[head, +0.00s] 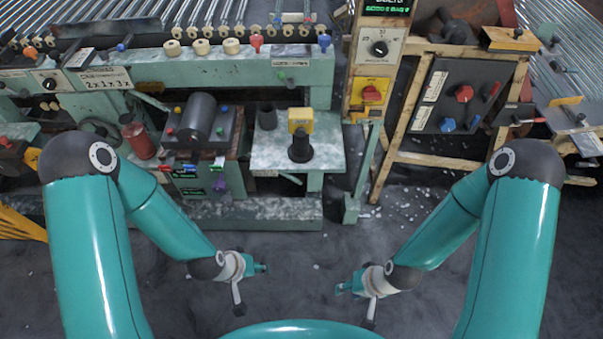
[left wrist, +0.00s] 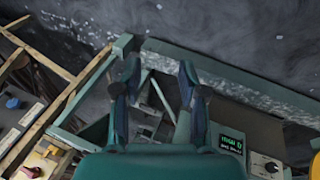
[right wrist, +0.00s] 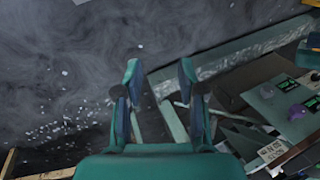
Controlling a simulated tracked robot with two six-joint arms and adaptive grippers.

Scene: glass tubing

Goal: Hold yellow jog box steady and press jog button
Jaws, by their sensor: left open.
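The yellow jog box (head: 300,121) stands upright on a dark round base on a pale green shelf (head: 272,157) of the machine, near the middle of the head view. Its button is too small to make out. My left gripper (head: 262,267) is low in front of the machine, below and left of the box, apart from it. In the left wrist view its fingers (left wrist: 158,80) are spread with nothing between them. My right gripper (head: 343,288) is below and right of the box. In the right wrist view its fingers (right wrist: 160,85) are spread and empty.
A dark cylinder (head: 198,118) on a panel and a dark cup (head: 267,117) stand left of the box. A post with a red knob (head: 371,94) rises to the right. A wooden frame (head: 410,128) carries a grey control panel (head: 455,97).

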